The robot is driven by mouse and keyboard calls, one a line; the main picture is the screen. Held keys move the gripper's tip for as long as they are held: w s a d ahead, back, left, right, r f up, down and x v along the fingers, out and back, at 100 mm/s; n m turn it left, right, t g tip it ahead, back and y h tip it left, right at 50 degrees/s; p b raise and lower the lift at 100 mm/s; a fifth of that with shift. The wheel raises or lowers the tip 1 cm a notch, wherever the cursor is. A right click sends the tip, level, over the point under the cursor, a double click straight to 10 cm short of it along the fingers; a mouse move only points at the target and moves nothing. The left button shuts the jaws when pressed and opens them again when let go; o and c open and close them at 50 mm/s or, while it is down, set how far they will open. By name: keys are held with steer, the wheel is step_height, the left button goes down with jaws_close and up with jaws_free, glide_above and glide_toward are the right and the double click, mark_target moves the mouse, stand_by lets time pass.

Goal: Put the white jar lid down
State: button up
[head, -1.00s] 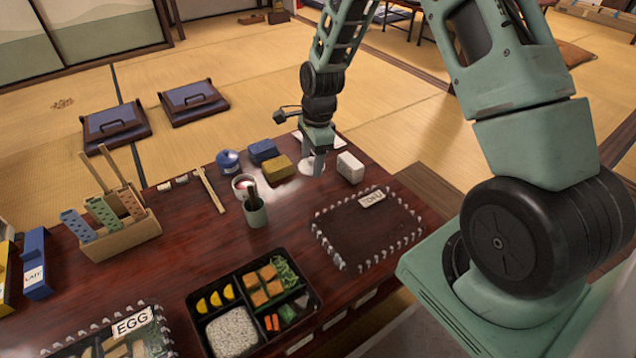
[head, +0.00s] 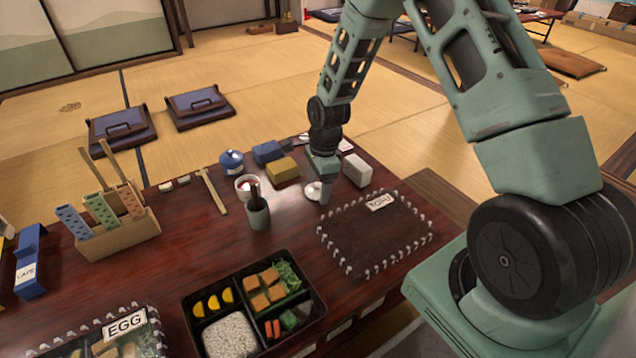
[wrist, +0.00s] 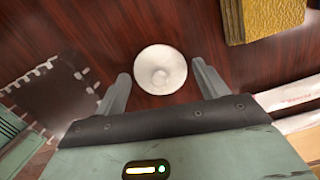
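The white jar lid (head: 312,191) is a round disc with a small knob. It appears to lie knob up on the dark table, between the open white jar and the tofu mat. In the wrist view the lid (wrist: 160,70) is between my gripper's fingertips, with a gap on each side. My gripper (head: 323,194) points down at the lid, and its two fingers (wrist: 161,72) stand apart. The white jar (head: 242,184) shows dark red contents and stands left of the lid, behind a grey-green cup.
A yellow block (head: 283,169), a blue block (head: 267,152) and a white block (head: 356,170) stand near the lid. The grey-green cup (head: 258,214) holds dark sticks. The tofu mat (head: 360,240) is bare except for its label. A bento box (head: 190,320) sits in front.

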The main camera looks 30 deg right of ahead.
steer(key=shift+o, duration=0.3)
steer(key=shift+r, duration=0.1)
step_height(320, 180, up, 12)
steer(key=d+p, duration=0.1)
steer(key=p, duration=0.5)
steer(key=s+a+r+n, duration=0.3)
steer(key=a+r+n, duration=0.2)
steer(key=a, duration=0.2)
steer(key=s+a+r+n, duration=0.6)
steer(key=s+a+n, duration=0.2)
steer(key=a, duration=0.1)
steer(key=s+a+r+n, duration=0.2)
steer(key=s+n, duration=0.5)
steer(key=s, duration=0.2)
steer(key=s+a+r+n, duration=0.3)
steer(key=s+n, duration=0.4)
steer(key=s, duration=0.1)
steer(key=shift+s+r+n+h, duration=0.3)
steer(key=shift+s+n+h, duration=0.05)
steer(key=shift+n+h, duration=0.05)
steer(key=shift+r, duration=0.1)
step_height(320, 180, up, 37)
steer(key=p, duration=3.7)
